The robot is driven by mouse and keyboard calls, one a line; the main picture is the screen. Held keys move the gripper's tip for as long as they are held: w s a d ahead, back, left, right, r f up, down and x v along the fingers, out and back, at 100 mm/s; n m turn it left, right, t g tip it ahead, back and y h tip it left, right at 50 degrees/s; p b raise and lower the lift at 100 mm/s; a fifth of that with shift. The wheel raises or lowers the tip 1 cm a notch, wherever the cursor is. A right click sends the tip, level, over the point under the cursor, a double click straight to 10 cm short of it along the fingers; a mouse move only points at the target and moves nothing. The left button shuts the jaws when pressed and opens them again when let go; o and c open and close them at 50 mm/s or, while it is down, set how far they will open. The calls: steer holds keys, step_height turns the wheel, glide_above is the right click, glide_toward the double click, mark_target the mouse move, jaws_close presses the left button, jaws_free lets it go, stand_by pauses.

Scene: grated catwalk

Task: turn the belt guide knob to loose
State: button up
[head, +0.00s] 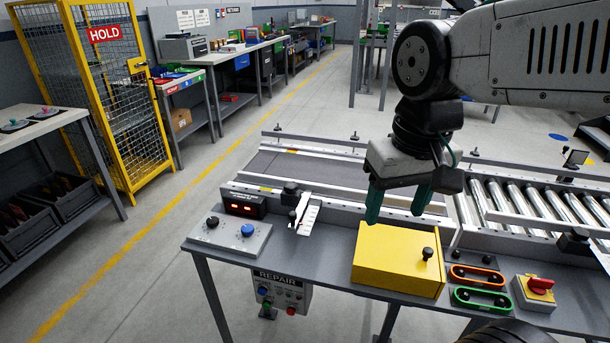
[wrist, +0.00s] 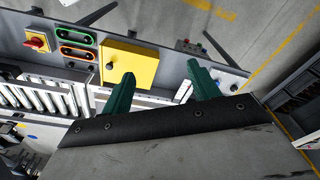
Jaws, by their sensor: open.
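A black knob (head: 292,188) with a lever stands beside a white scale plate (head: 308,214) at the near edge of the belt conveyor (head: 310,166). I take it for the belt guide knob; its setting is too small to read. My gripper (head: 397,208) hangs to the right of it, above the back of a yellow box, with its green fingers apart and nothing between them. In the wrist view my open gripper (wrist: 158,76) shows both green fingers, with the yellow box (wrist: 131,62) beside one finger. The white plate (wrist: 184,91) shows partly between the fingers.
A grey panel (head: 232,246) with a black and a blue knob lies at the bench's left end, near a red digital display (head: 243,209). The yellow box, orange and green handles (head: 480,298) and a red switch (head: 540,286) line the right. A roller conveyor (head: 530,202) lies behind.

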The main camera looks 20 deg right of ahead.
steer(key=w+r+m, duration=0.1)
steer(key=w+m, duration=0.3)
steer(key=w, duration=1.4)
steer(key=m+g, duration=0.1)
steer(key=m, duration=0.7)
glide_above(291, 185)
step_height(291, 185, down, 16)
step_height(291, 185, down, 8)
steer(key=shift+r, duration=0.25)
steer(key=shift+f, duration=0.6)
steer(key=c, duration=1)
